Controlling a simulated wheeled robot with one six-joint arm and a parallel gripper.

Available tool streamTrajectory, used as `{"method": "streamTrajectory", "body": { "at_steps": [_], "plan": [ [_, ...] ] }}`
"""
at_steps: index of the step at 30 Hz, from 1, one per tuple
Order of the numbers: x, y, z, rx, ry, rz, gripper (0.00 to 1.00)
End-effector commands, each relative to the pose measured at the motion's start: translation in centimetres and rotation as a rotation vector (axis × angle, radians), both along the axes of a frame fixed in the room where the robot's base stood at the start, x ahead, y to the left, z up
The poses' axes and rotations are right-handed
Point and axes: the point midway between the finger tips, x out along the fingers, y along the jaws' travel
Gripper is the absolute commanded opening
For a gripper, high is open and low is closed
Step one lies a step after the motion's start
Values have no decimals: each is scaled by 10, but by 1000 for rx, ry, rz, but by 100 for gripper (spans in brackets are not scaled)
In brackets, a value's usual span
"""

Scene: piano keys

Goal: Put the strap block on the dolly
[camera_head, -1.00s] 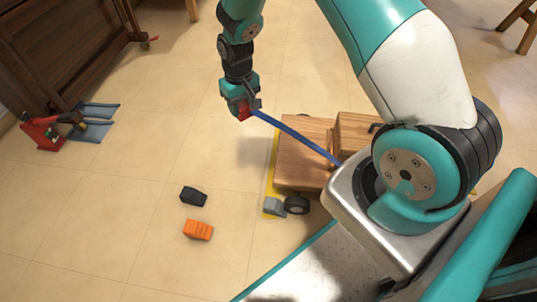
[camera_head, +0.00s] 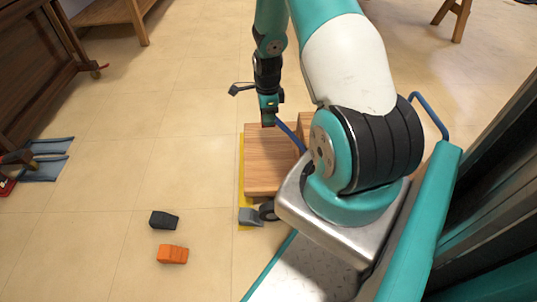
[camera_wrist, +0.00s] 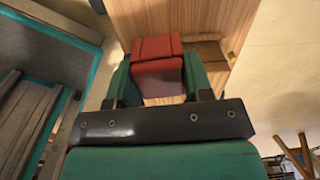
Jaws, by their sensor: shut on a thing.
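The strap block (camera_wrist: 158,68) is red and sits between the teal fingers of my gripper (camera_wrist: 158,80) in the wrist view. My gripper (camera_head: 268,120) points down in the head view, where the block cannot be made out. The dolly (camera_head: 265,165) is a wooden deck with dark wheels, partly hidden behind my arm. Its wood grain (camera_wrist: 190,15) shows beyond the block in the wrist view. The gripper appears over the dolly's far part; the height gap cannot be told. A blue strip (camera_head: 290,135) runs from near the gripper toward my base.
A yellow marking (camera_head: 241,180) borders the dolly's left side, with a grey wedge (camera_head: 251,216) by a wheel. A black block (camera_head: 163,219) and an orange block (camera_head: 172,254) lie on the floor. Blue pads (camera_head: 48,160) lie by dark furniture at left. Floor between is clear.

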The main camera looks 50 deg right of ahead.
Motion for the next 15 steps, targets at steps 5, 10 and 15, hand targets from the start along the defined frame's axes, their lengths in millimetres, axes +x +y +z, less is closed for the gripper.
{"method": "streamTrajectory", "body": {
  "at_steps": [5,10,15],
  "plan": [
    [-5,-4,-25,2,2,-75,22],
    [-5,-4,-75,2,4,-72,22],
    [-5,-4,-122,1,1,-71,22]
  ]
}}
